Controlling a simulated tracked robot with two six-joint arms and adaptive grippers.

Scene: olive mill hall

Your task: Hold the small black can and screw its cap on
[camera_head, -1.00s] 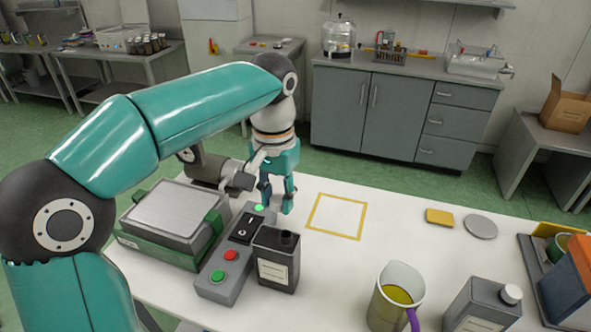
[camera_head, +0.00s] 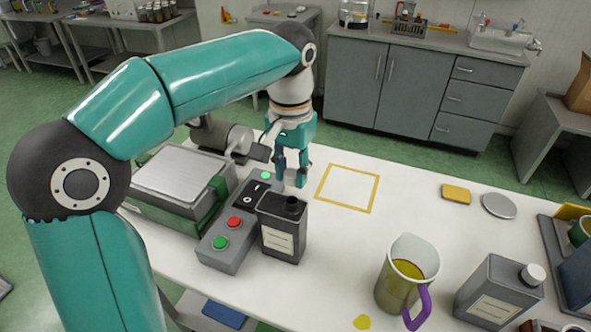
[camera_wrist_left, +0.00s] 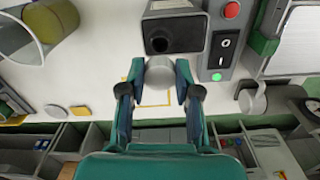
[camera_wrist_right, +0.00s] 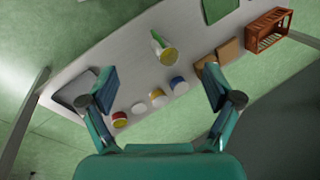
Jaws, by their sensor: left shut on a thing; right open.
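The small black can (camera_head: 283,230) stands upright and uncapped beside the switch box, with a pale label on its front. In the left wrist view its dark open neck (camera_wrist_left: 160,45) faces the camera. My left gripper (camera_head: 291,182) is just behind the can, fingers pointing down. It is shut on a pale grey round cap (camera_wrist_left: 160,74), which lies close to the neck in the left wrist view; I cannot tell whether they touch. My right gripper (camera_wrist_right: 159,88) shows only in its wrist view, open and empty, with table items beyond its fingers.
The switch box (camera_head: 235,225) and a scale-like device (camera_head: 180,185) stand left of the can. A yellow outlined square (camera_head: 347,188) is empty. To the right are a jug of yellow-green liquid (camera_head: 405,280) and a larger white-capped can (camera_head: 490,293).

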